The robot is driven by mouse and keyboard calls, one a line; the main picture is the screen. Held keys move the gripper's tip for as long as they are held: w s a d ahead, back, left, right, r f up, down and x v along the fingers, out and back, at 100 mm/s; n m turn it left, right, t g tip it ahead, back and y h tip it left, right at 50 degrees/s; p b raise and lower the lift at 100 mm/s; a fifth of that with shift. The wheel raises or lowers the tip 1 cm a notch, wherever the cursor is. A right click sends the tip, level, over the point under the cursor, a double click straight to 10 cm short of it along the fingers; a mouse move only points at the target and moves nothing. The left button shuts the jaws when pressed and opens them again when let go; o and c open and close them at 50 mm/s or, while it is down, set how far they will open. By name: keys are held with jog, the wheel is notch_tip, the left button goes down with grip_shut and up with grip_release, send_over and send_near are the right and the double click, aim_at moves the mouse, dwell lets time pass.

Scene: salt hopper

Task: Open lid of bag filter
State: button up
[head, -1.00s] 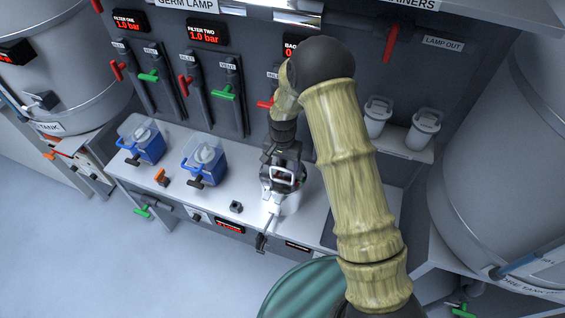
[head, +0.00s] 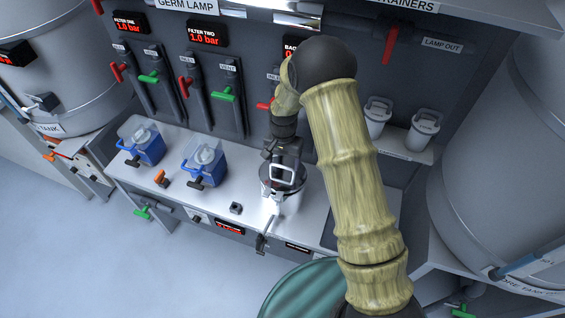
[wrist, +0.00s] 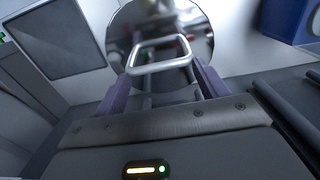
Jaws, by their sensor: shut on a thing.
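The bag filter (head: 281,203) stands on the bench below the arm, a round pale housing largely covered by my wrist. Its dark-rimmed round lid (head: 282,189) carries a pale loop handle (head: 284,174). My gripper (head: 285,163) is over the lid, shut on the handle. In the wrist view the lid (wrist: 197,30) is a shiny disc with the pale handle (wrist: 158,40) across it, between the two purple fingers of my gripper (wrist: 160,80). I cannot tell whether the lid sits on the housing or is raised.
Two blue filter boxes (head: 139,145) (head: 205,167) stand left on the bench. A valve lever (head: 262,243) projects at the bench's front edge. Red and green valve handles line the back panel. Two white strainer cups (head: 425,129) (head: 378,115) stand on a shelf to the right.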

jog(key=shift+w+d+r, duration=0.35)
jog(key=shift+w+r, duration=0.3)
jog(key=shift+w, duration=0.2)
jog(key=shift+w+d+r, duration=0.35)
jog(key=shift+w+r, duration=0.3)
jog(key=shift+w, duration=0.3)
jog(key=c, duration=0.7)
jog(key=o, duration=0.4)
jog(key=shift+w+f, duration=0.1)
jog(key=shift+f, duration=0.05)
jog(key=o, duration=1.1)
jog(key=shift+s+a, duration=0.1)
jog(key=shift+s, duration=0.15)
jog(key=shift+c, duration=0.2)
jog(key=o, duration=0.6)
jog(key=shift+o, duration=0.2)
notch_tip(320, 180, up, 17)
jog(key=b, duration=0.3)
jog(key=shift+r, duration=0.2)
